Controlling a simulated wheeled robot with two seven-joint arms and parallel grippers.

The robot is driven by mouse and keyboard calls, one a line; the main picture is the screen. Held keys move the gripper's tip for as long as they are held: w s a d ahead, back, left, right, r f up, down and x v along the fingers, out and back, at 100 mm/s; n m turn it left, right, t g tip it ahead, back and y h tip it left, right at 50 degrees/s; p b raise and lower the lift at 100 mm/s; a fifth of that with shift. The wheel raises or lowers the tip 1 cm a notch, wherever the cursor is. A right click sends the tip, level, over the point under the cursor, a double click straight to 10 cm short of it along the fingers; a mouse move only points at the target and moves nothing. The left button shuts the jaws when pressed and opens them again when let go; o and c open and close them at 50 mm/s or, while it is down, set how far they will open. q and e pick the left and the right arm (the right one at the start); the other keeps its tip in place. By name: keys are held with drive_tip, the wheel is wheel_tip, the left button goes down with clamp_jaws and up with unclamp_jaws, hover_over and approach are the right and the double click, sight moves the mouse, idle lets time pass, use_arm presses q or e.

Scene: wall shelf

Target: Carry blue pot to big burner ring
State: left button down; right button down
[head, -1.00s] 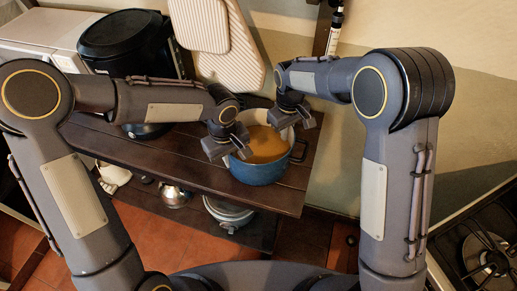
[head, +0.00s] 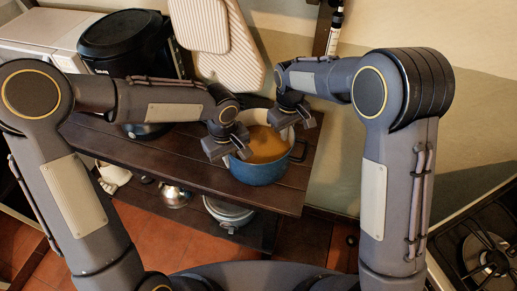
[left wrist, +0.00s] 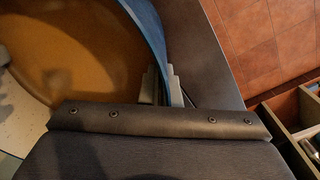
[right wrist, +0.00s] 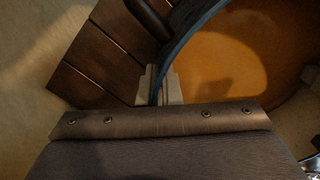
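The blue pot (head: 259,171) stands upright on the dark wooden shelf, with an orange-brown inside. My left gripper (head: 240,153) is at the pot's left rim. In the left wrist view its fingers (left wrist: 162,86) sit on both sides of the blue wall and look shut on it. My right gripper (head: 289,120) is at the far right rim. In the right wrist view its fingers (right wrist: 160,86) also sit close on both sides of the wall. A burner ring (head: 487,257) shows on the black hob at the lower right; whether it is the big one I cannot tell.
The wooden shelf (head: 200,168) has a lower board holding a kettle (head: 174,196) and a lidded pot (head: 229,213). A black bin-like container (head: 122,36) and light ribbed boards (head: 232,62) stand behind. Open tiled floor (head: 150,232) lies in front of the shelf.

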use_arm(q)
drive_tip(key=shift+w+r, duration=0.1)
drive_tip(key=shift+r, duration=0.2)
use_arm(e)
drive_tip(key=shift+w+r, duration=0.15)
drive_tip(key=shift+r, duration=0.1)
